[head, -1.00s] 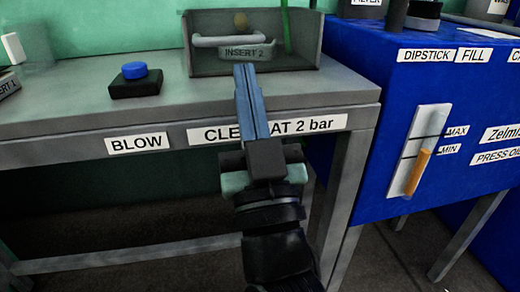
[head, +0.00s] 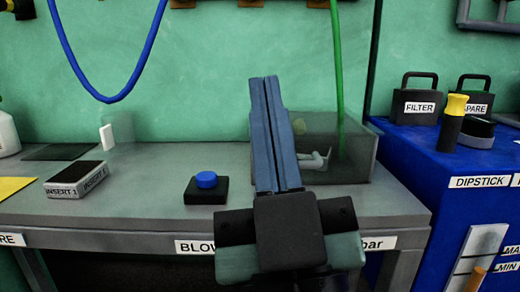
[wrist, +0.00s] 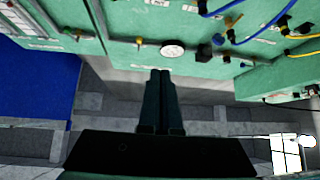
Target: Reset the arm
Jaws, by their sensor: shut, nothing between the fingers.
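My gripper (head: 270,82) stands in front of the grey bench in the head view, its two long blue fingers pointing up and together. They are shut with nothing between them. In the head view they cover part of the grey open box on the bench. In the wrist view my gripper (wrist: 160,72) also shows shut and empty, pointing toward green panels with a round gauge (wrist: 172,49).
The bench (head: 110,208) carries a blue button (head: 206,180) on a black base and the INSERT 1 block (head: 77,179). The box (head: 357,150) stands behind my gripper. A blue cabinet (head: 420,165) with FILTER (head: 420,104) and SPARE cases is at right. A blue hose (head: 75,60) hangs at upper left.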

